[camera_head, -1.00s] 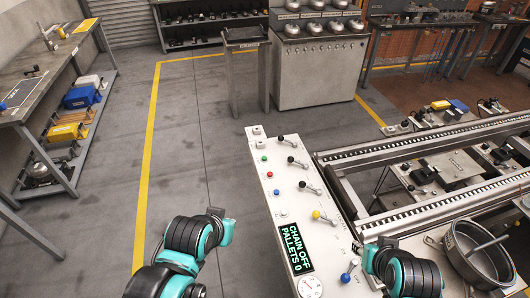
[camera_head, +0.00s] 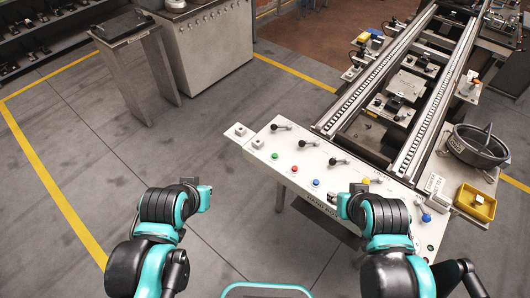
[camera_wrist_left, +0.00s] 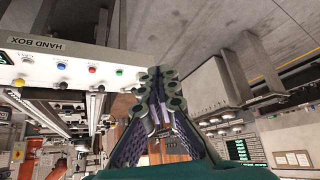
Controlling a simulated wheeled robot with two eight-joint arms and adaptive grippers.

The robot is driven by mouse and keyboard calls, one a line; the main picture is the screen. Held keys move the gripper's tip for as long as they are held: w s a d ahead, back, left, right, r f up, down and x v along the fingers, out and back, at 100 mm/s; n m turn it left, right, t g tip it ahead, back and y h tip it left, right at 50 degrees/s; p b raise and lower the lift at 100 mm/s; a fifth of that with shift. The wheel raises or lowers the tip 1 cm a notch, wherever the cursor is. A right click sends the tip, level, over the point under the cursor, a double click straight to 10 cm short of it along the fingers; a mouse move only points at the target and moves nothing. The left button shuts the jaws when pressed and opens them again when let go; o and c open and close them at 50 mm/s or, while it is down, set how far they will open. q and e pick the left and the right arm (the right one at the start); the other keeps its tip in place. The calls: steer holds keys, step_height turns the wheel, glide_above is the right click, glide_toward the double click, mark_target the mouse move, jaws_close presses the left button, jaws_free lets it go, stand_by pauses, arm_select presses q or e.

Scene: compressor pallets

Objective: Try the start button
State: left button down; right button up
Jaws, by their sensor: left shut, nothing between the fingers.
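The pale control panel (camera_head: 257,152) lies ahead of my arms in the head view. Its green button (camera_head: 275,156), red button (camera_head: 295,168) and blue button (camera_head: 316,182) are in a row; no label naming a start button is readable. In the left wrist view, the panel is upside down with "HAND BOX" on its front, and the green button (camera_wrist_left: 119,72) is left of my left gripper (camera_wrist_left: 160,78). That gripper is shut and empty, apart from the buttons in the picture.
Black-handled levers (camera_head: 339,161) stand along the panel's far side. A roller conveyor (camera_head: 350,97) runs away behind it. A yellow tray (camera_head: 475,203) and a grey round pot (camera_head: 477,146) are at the right. A grey stand (camera_head: 137,73) is back left. The floor left of the panel is clear.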

steer(key=shift+d, duration=0.25)
steer(key=shift+o, duration=0.7)
arm_select(q)
steer(key=n+h+p, duration=0.1)
steer(key=n+h, duration=0.4)
steer(key=n, duration=1.6)
glide_above(274, 156)
step_height(274, 156, down, 8)
steer(key=r, duration=0.1)
steer(key=shift+s+f+t, duration=0.1)
steer(key=shift+f+t, duration=0.1)
steer(key=shift+t, duration=0.2)
arm_select(e)
steer(key=shift+a+r, duration=0.1)
steer(key=shift+r, duration=0.4)
arm_select(q)
step_height(274, 156, down, 9)
steer(key=b, duration=0.6)
steer(key=shift+b, duration=0.35)
arm_select(e)
step_height(274, 156, down, 7)
